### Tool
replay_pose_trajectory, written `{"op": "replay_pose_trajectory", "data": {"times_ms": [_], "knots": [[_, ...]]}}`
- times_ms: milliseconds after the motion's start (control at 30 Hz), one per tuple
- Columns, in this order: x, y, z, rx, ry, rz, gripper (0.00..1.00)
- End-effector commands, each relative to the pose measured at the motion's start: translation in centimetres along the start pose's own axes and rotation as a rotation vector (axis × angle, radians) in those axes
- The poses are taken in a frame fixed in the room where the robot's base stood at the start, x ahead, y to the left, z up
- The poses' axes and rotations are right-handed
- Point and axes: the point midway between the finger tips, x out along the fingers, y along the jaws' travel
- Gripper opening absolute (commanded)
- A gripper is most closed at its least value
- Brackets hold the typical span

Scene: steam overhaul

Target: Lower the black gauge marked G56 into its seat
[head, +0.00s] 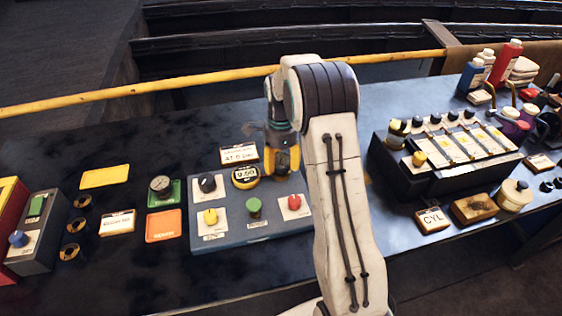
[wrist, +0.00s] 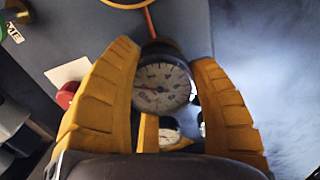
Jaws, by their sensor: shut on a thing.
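My gripper (head: 283,162) is over the right back part of the blue-grey control panel (head: 262,228). In the wrist view, my gripper (wrist: 168,120) has its yellow fingers closed on both sides of a round gauge (wrist: 162,86) with a pale dial and dark rim. I cannot read G56 on it. In the head view the fingers and arm hide the held gauge. A smaller pale dial (wrist: 168,134) shows between the fingers below it. I cannot make out the seat or tell whether the gauge touches anything beneath.
On the panel are a black knob (head: 207,183), yellow button (head: 211,216), green button (head: 254,206) and red button (head: 294,202). Another gauge (head: 160,185) stands on a green pad. A black rack (head: 440,160) is at right.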

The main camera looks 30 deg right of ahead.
Motion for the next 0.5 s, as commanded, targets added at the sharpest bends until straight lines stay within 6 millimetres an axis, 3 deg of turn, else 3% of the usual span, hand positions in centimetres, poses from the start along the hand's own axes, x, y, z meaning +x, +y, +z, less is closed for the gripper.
{"op": "replay_pose_trajectory", "data": {"times_ms": [500], "knots": [[0.38,-0.02,0.00,0.000,0.000,-0.001,0.19]]}}
